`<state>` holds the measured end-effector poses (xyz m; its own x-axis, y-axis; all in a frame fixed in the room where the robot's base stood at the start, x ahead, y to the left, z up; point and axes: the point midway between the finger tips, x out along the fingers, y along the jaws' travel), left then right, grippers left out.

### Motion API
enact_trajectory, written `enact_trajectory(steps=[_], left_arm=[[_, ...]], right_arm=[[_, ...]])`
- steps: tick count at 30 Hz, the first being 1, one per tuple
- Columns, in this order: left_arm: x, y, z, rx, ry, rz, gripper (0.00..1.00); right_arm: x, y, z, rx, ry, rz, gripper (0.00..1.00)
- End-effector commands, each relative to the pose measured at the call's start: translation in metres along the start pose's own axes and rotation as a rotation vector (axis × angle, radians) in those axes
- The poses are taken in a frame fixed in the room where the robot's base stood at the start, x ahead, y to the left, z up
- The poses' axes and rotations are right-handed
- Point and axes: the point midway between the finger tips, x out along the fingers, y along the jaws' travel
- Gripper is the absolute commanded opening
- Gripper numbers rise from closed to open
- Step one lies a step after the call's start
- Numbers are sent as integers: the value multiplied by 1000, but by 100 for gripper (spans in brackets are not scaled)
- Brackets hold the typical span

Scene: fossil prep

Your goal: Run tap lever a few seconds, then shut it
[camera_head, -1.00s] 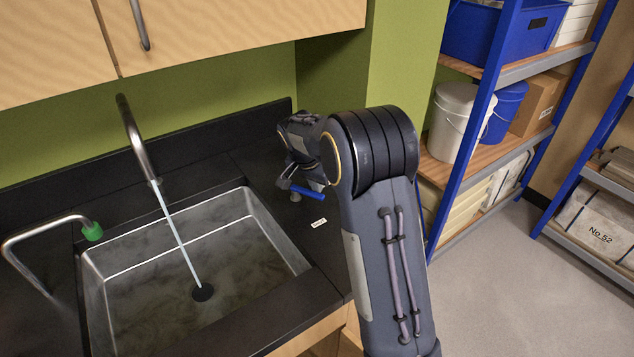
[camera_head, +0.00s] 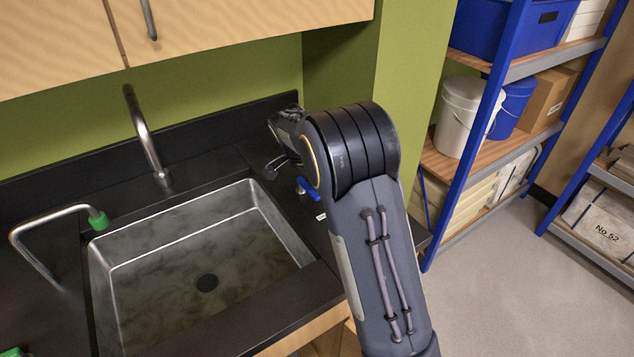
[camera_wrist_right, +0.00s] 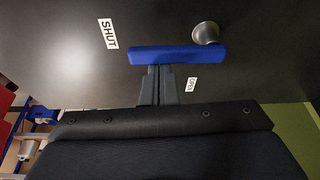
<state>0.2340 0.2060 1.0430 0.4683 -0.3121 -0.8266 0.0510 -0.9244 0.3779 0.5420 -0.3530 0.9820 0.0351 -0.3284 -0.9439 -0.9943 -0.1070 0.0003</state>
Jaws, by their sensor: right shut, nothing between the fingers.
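The blue tap lever (camera_head: 308,187) is on the dark counter right of the sink, partly hidden by my right arm. In the right wrist view the lever (camera_wrist_right: 165,55) runs left from its round grey pivot (camera_wrist_right: 206,33), its free end near the SHUT label (camera_wrist_right: 108,33). The OPEN label (camera_wrist_right: 191,84) is on the other side of the lever. My right gripper (camera_wrist_right: 155,70) is shut and empty, its fingertips at the lever's side; whether they touch it I cannot tell. The steel spout (camera_head: 147,140) shows no water. My left gripper is out of view.
A wall cabinet (camera_head: 230,25) hangs above. Blue-framed shelving (camera_head: 480,140) with buckets and boxes stands right.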

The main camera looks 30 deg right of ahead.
Motion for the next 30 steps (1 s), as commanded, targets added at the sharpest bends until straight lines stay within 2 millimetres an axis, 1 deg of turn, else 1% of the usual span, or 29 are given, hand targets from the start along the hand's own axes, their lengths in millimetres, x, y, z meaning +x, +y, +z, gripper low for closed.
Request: enact_trajectory(steps=[10, 13, 17, 20, 21, 24, 27, 30], left_arm=[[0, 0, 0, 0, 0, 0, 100], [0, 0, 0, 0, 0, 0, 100], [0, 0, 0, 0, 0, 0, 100], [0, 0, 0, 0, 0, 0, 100], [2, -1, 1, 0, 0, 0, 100], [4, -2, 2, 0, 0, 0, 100], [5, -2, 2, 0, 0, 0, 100], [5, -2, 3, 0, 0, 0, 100]], right_arm=[[0, 0, 0, -1, -1, -1, 0], [1, 1, -3, 0, -1, 0, 0], [6, 5, -17, 2, -1, 0, 0], [12, 10, -34, 2, -1, 0, 0], [1, 8, -32, -5, -1, -9, 0], [-24, 7, -31, -5, 0, -9, 0], [-46, 7, -32, -5, -1, -8, 0], [-64, 7, -32, -4, -1, -6, 0]])
